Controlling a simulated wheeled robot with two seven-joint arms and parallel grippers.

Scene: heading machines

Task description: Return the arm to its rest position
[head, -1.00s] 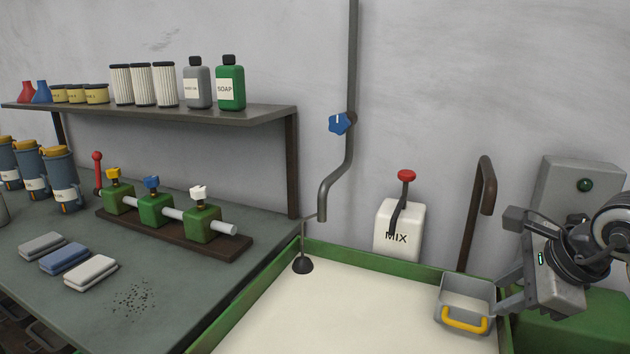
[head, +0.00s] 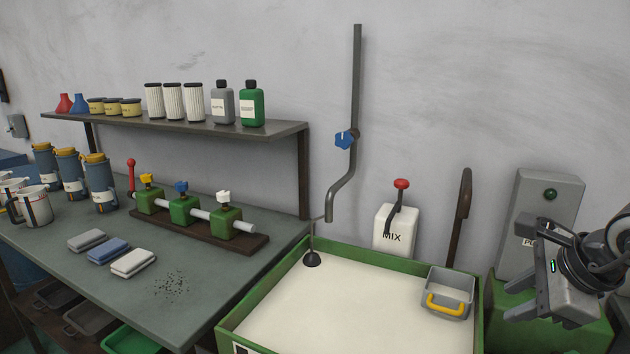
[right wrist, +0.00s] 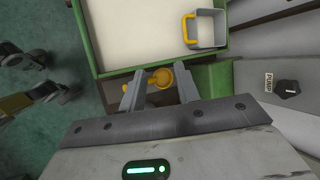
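My right gripper (head: 517,268) is at the right of the head view, beside the green-rimmed basin. In the right wrist view its two fingers (right wrist: 158,88) are spread apart with nothing held between them. A small grey scoop-like box (head: 452,283) with a yellow handle is at the basin's right back corner, apart from the gripper. The box also shows at the top of the right wrist view (right wrist: 208,27). My left gripper does not show in the head view.
The green-rimmed basin (head: 281,265) holds a pale, level fill. A white MIX box (head: 393,230) with a red-knobbed lever stands behind it. The workbench (head: 215,281) at left carries several items.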

